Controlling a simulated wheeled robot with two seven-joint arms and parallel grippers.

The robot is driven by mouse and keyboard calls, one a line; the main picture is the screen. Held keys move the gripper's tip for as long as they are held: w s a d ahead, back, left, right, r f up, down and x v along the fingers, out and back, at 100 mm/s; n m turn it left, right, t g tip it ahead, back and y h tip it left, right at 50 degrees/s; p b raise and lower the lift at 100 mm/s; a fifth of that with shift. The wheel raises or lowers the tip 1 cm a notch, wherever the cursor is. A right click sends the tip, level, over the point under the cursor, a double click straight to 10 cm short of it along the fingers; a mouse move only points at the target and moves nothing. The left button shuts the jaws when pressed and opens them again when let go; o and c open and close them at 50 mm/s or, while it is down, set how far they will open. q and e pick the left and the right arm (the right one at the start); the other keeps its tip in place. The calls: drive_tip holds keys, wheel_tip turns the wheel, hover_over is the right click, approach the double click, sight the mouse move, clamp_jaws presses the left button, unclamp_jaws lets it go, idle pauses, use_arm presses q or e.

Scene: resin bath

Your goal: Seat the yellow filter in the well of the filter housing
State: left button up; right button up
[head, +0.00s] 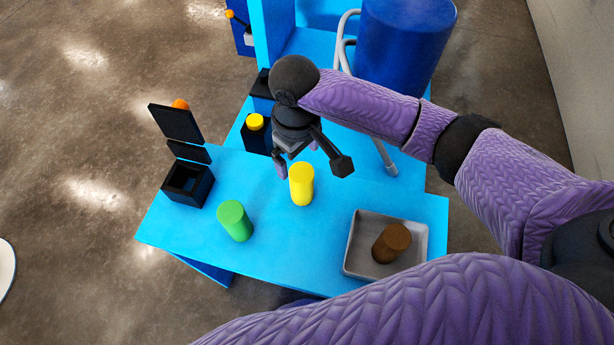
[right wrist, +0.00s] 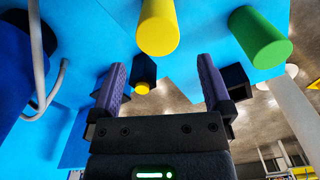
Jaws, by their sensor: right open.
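The yellow filter (head: 301,185) is a plain cylinder standing upright on the blue table. It also shows in the right wrist view (right wrist: 158,28), ahead of the fingers and roughly in line with the gap between them. My right gripper (head: 312,165) is open and empty, just behind the yellow filter in the head view; the wrist view shows its two spread fingers (right wrist: 160,75). The filter housing (head: 187,184) is a black box at the table's left, its lid raised and its square well facing up. The well's floor is dark. My left gripper is not in view.
A green cylinder (head: 235,221) stands between the housing and the yellow filter, nearer the front edge. A grey tray (head: 352,259) at the right holds a brown cylinder (head: 391,243). A black box with a yellow top (head: 256,122) and a blue drum (head: 405,45) are behind.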

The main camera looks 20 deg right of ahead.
sight(302, 172)
drive_tip(key=f+b, duration=0.2)
drive_tip(key=f, duration=0.2)
drive_tip(key=f+b, duration=0.1)
drive_tip(key=f, duration=0.3)
drive_tip(key=shift+s+d+b, duration=0.1)
drive_tip(key=shift+d+b, duration=0.1)
drive_tip(key=shift+b, duration=0.15)
drive_tip(key=shift+r, duration=0.1)
drive_tip(key=c, duration=1.3)
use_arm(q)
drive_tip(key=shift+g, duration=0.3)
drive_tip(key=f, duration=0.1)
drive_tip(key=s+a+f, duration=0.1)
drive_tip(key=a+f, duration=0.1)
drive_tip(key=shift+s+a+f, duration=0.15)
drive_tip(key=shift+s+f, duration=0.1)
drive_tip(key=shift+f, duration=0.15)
use_arm(e)
drive_tip(key=shift+r, duration=0.2)
